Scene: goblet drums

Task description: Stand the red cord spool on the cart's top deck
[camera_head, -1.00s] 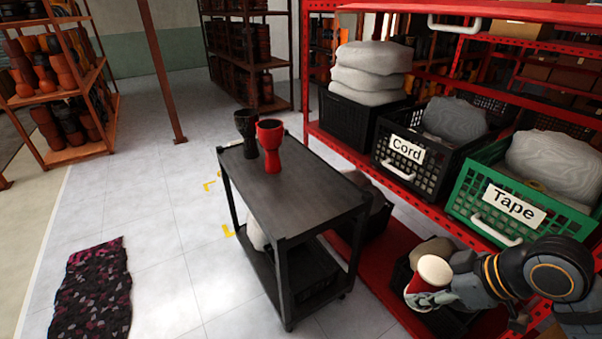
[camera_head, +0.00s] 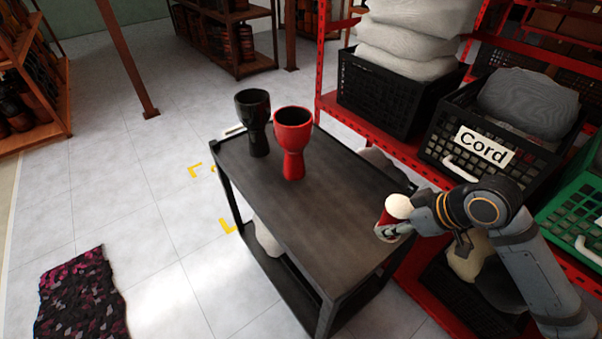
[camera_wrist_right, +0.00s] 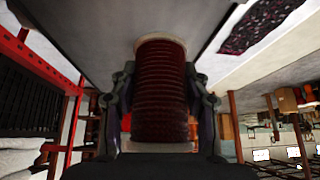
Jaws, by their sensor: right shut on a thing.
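The red cord spool (camera_head: 385,217) has a pale round end facing up in the head view. My right gripper (camera_head: 393,228) is shut on it at the right edge of the cart. In the right wrist view the spool (camera_wrist_right: 160,95) shows ribbed dark red cord between pale ends, with a finger of my right gripper (camera_wrist_right: 160,110) on each side. The black cart's top deck (camera_head: 330,205) lies to the left of the spool. The gap between spool and deck cannot be told. My left gripper is not in view.
A black goblet drum (camera_head: 254,120) and a red goblet drum (camera_head: 292,140) stand at the deck's far end. The near part of the deck is clear. A red shelf with a Cord crate (camera_head: 480,145) stands at the right. A patterned mat (camera_head: 80,300) lies on the floor.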

